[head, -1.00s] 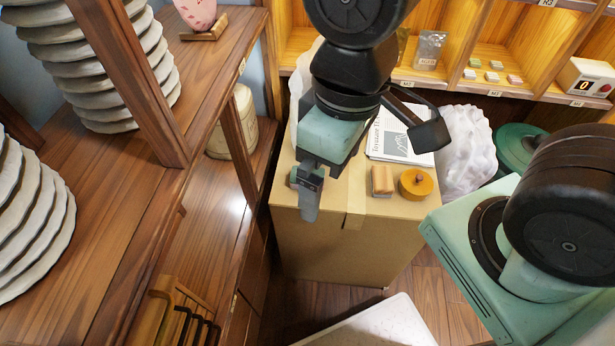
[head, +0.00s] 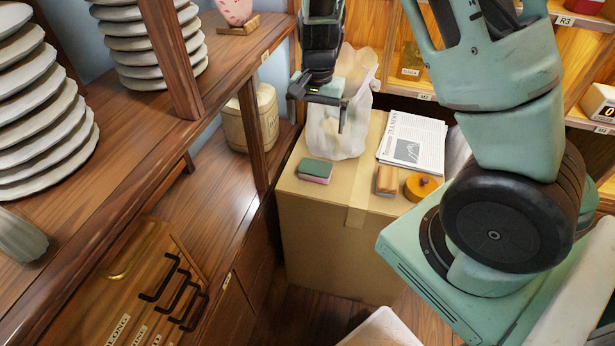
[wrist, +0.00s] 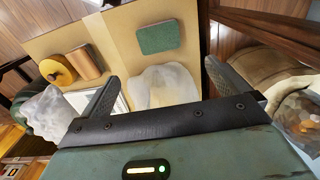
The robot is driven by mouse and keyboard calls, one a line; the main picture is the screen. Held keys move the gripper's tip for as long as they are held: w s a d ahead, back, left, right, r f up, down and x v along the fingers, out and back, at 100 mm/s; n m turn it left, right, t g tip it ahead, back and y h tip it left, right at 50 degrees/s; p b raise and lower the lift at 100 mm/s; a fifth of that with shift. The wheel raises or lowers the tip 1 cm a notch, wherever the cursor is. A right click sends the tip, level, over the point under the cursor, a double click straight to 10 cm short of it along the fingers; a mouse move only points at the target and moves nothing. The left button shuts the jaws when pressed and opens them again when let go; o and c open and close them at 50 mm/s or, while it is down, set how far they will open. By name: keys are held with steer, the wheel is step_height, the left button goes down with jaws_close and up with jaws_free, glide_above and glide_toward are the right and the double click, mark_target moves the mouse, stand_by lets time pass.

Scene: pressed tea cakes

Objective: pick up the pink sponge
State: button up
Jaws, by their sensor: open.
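The pink sponge (head: 314,171) lies flat on top of the cardboard box (head: 330,250), near its left front corner. It has a green upper layer over a pink lower one. In the wrist view only its green top (wrist: 160,38) shows, beyond and between the fingers. My gripper (head: 320,106) is open and empty.
On the box are a wooden block (head: 387,181), a round orange-brown lidded thing (head: 420,187) and a newspaper (head: 412,143). A wooden shelf with stacked plates (head: 45,130) stands left, with a lidded canister (head: 250,118) beside the box.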

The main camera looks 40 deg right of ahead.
mark_target(315, 167)
step_height(315, 167, down, 16)
steer(key=shift+s+b, duration=0.15)
steer(key=shift+b, duration=0.8)
steer(key=c, duration=1)
steer(key=shift+o, duration=0.2)
step_height(315, 167, up, 10)
steer(key=shift+r+p, duration=0.1)
steer(key=shift+p, duration=0.65)
